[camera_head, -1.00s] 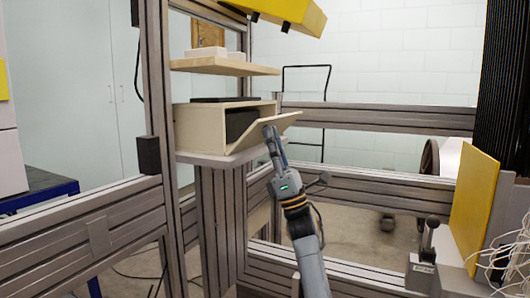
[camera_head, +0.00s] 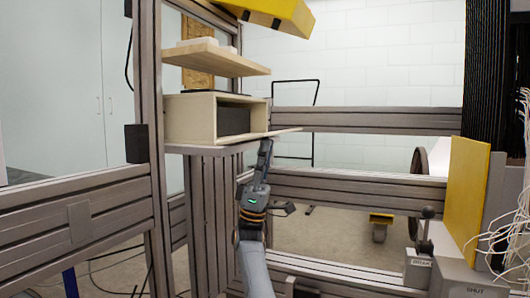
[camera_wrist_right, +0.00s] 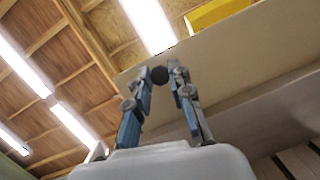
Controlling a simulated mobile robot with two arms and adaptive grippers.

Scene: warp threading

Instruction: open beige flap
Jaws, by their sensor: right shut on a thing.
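The beige flap (camera_head: 284,132) is the hinged front of a beige box (camera_head: 190,119) on a grey shelf. It lies lowered, close to level, and shows edge-on in the head view. The box front is open, with a dark block (camera_head: 234,120) inside. My right gripper (camera_head: 266,145) is at the flap's outer edge, from below. In the right wrist view the flap (camera_wrist_right: 235,72) spans the upper right, and the gripper (camera_wrist_right: 162,78) is shut on a dark round knob (camera_wrist_right: 160,74) at its edge. My left gripper is out of view.
A wooden shelf (camera_head: 215,60) with white blocks sits above the box. Metal posts and rails (camera_head: 365,120) frame the area. A yellow panel (camera_head: 468,190) and loose white threads (camera_head: 510,232) are at the right.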

